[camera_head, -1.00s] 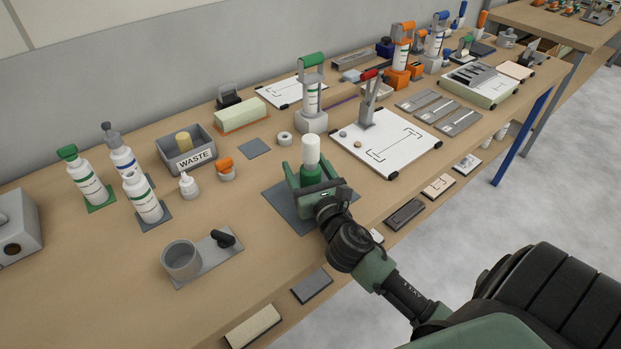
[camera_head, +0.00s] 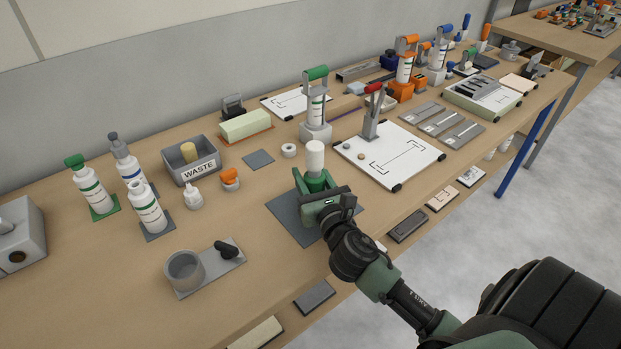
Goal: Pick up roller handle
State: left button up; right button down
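An upright piece with a white cylindrical top (camera_head: 314,158) and a green lower part stands over a dark grey mat (camera_head: 288,222) near the table's front edge. It looks like the roller handle, though the green part is partly hidden. My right gripper (camera_head: 316,182), green with a dark wrist, reaches in from the lower right with its fingers around the green lower part. A gap shows between the left-hand finger and the green part, so it looks open. The other finger is hard to make out. My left gripper is not in view.
A white board (camera_head: 408,172) with small pieces and a red-topped holder (camera_head: 372,112) stands to the right. A green-handled stand (camera_head: 316,108) is behind. A grey cup on a plate (camera_head: 186,272), white bottles (camera_head: 148,210) and the WASTE bin (camera_head: 190,167) are left.

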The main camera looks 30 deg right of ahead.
notch_tip(320, 180, up, 19)
jog(key=p, duration=0.4)
jog(key=shift+r+p, duration=1.85)
jog(key=shift+p, duration=0.75)
